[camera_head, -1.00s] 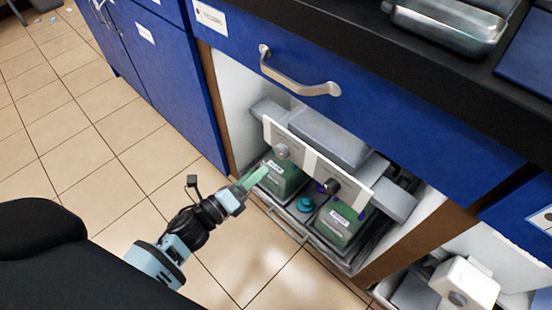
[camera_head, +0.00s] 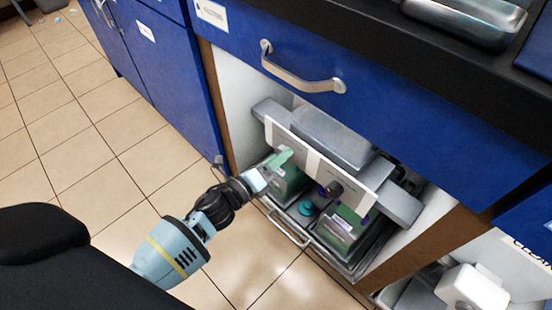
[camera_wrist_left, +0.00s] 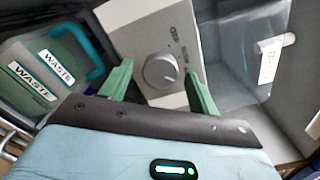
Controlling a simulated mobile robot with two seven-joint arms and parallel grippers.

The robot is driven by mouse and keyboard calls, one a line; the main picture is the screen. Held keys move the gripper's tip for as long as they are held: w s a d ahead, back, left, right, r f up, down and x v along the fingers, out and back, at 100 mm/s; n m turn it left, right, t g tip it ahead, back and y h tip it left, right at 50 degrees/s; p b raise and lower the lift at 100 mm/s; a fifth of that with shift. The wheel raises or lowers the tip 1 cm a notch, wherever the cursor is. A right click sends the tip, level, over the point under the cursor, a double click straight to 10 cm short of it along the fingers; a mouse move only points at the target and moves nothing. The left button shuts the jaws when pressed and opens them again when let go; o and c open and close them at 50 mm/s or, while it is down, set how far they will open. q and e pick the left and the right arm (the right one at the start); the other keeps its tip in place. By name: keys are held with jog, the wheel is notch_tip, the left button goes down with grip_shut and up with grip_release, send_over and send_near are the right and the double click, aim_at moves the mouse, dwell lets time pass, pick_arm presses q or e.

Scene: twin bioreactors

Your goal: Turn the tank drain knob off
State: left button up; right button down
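A round silver knob (camera_wrist_left: 160,71) is on a pale panel (camera_wrist_left: 140,22) in the left wrist view, with small lettering above and beside it too blurred to read surely. My left gripper (camera_wrist_left: 158,82) is open, its green fingers on either side of the knob with gaps showing; I see no contact. In the head view the left gripper (camera_head: 283,157) is at the left part of the panel (camera_head: 312,165) and covers this knob. A second, darker knob (camera_head: 334,188) is farther right on the panel. My right gripper is not in view.
Under the panel stand green containers, one at left (camera_head: 290,187) and one at right (camera_head: 337,228), with a teal cap (camera_head: 306,208) between. Waste labels (camera_wrist_left: 33,84) show in the wrist view.

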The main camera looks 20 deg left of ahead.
pick_arm(q)
jog(key=c, duration=0.7)
jog(key=shift+c, duration=1.2)
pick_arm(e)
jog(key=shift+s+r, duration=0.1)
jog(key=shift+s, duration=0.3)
pick_arm(q)
jog(key=shift+n, duration=0.3)
jog(key=n+p, duration=0.6)
jog(key=n, duration=1.1)
jog(key=shift+r, duration=0.1)
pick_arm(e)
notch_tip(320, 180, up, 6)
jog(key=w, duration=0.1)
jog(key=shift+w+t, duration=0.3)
pick_arm(q)
jog(key=shift+n, duration=0.3)
